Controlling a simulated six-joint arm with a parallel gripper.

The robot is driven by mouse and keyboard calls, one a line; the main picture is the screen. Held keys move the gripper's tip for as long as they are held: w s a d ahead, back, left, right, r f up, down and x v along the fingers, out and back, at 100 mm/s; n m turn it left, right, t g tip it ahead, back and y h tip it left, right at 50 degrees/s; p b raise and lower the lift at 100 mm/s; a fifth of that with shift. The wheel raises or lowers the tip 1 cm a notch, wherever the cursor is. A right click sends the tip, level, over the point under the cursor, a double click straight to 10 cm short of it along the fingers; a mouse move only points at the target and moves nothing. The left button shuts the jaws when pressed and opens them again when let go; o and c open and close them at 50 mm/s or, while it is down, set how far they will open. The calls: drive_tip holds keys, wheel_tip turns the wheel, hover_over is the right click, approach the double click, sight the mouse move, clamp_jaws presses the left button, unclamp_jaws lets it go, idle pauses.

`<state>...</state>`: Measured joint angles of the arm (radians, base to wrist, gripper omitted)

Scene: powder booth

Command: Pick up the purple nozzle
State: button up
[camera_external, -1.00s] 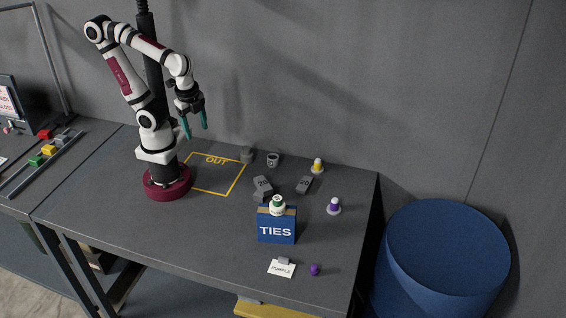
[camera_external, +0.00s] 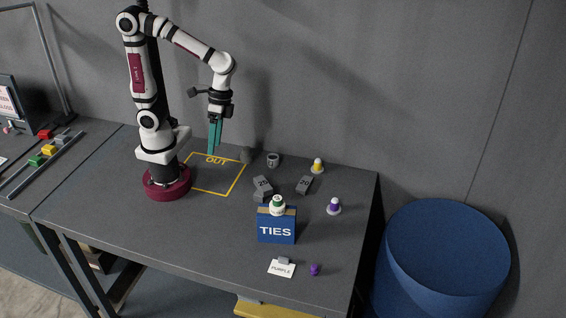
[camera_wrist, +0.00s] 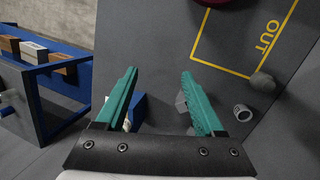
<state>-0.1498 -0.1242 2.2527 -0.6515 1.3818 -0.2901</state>
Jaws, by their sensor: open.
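Two small purple things show in the external view. One purple piece (camera_external: 335,204) stands upright on a pale round base at the table's right side. A smaller purple piece (camera_external: 314,269) is near the front edge, beside a white card (camera_external: 282,268) reading PURPLE. I cannot tell for sure which is the nozzle. My gripper (camera_external: 214,151) points down above the OUT area, well left of and behind both. In the wrist view its teal fingers (camera_wrist: 159,73) are apart with nothing held. I make out neither purple piece in the wrist view.
A blue TIES box (camera_external: 277,228) with a white, green-capped bottle (camera_external: 277,205) stands mid-table. Grey blocks (camera_external: 263,186), a grey cup (camera_external: 273,160) and a yellow piece on a pale base (camera_external: 318,166) are behind it. A blue drum (camera_external: 446,250) stands right of the table.

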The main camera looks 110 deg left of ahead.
drive_tip(key=w+a+f+n+t+h, duration=0.25)
drive_tip(key=w+n, duration=0.55)
drive_tip(key=w, duration=0.4)
drive_tip(key=w+a+f+n+t+h, duration=0.2)
drive_tip(key=w+f+n+t+h, duration=0.15)
drive_tip(key=w+n, duration=0.6)
drive_tip(key=w+a+f+n+t+h, duration=0.1)
drive_tip(key=w+a+f+n+t, duration=0.3)
drive_tip(key=w+a+f+n, duration=0.5)
drive_tip(key=m, duration=0.2)
approach(334, 205)
drive_tip(key=w+f, duration=0.1)
drive_tip(key=w+d+f, duration=0.1)
drive_tip(key=f, duration=0.1)
drive_tip(key=shift+d, duration=0.1)
drive_tip(key=x, duration=0.3)
drive_tip(key=shift+w+d, duration=0.25)
drive_tip(key=shift+w+d+f, duration=0.15)
drive_tip(key=shift+w+d, duration=0.2)
clamp_jaws()
